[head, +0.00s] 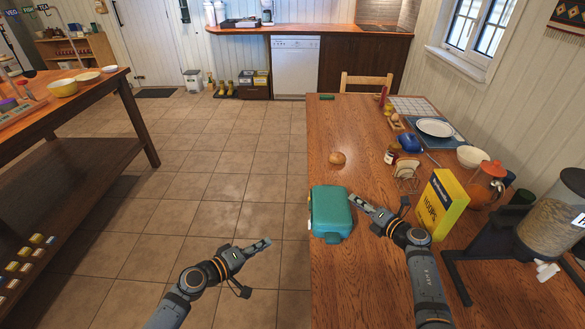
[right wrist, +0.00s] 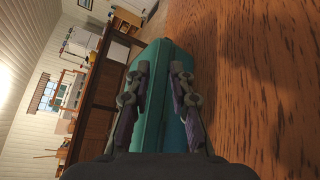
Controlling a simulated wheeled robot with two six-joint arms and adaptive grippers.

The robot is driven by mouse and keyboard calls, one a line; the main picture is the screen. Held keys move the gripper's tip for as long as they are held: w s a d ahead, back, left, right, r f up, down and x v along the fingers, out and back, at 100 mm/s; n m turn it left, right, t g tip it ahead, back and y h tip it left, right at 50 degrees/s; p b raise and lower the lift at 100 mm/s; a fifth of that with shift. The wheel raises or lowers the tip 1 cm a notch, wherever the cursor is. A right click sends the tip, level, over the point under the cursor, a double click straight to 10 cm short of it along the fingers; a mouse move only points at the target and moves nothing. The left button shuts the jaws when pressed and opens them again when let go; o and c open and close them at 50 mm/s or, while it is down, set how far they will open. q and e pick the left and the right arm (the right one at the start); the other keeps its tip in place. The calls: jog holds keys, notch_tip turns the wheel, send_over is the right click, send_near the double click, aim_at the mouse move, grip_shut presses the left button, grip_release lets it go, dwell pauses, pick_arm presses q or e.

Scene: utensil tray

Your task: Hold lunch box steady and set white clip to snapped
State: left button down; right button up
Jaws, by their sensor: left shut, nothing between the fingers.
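The teal lunch box (head: 331,211) lies near the left edge of the wooden table. A small white piece (head: 309,224), possibly the white clip, shows at its left side; whether it is snapped is too small to tell. My right gripper (head: 355,200) is at the box's right side. In the right wrist view its fingers are apart, with the teal box (right wrist: 158,115) in view between and beyond them; contact is unclear. My left gripper (head: 266,242) is shut and empty, over the floor left of the table and apart from the box.
A yellow cereal box (head: 440,204), toast rack (head: 406,170) and grain dispenser (head: 550,235) stand to the right on the table (head: 350,285). The table's front left is clear.

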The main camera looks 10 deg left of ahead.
jog(key=shift+o, duration=1.2)
jog(key=shift+f, duration=0.45)
jog(key=shift+a, duration=0.1)
jog(key=shift+r, duration=0.2)
jog(key=v, duration=1.2)
jog(key=shift+f, duration=0.1)
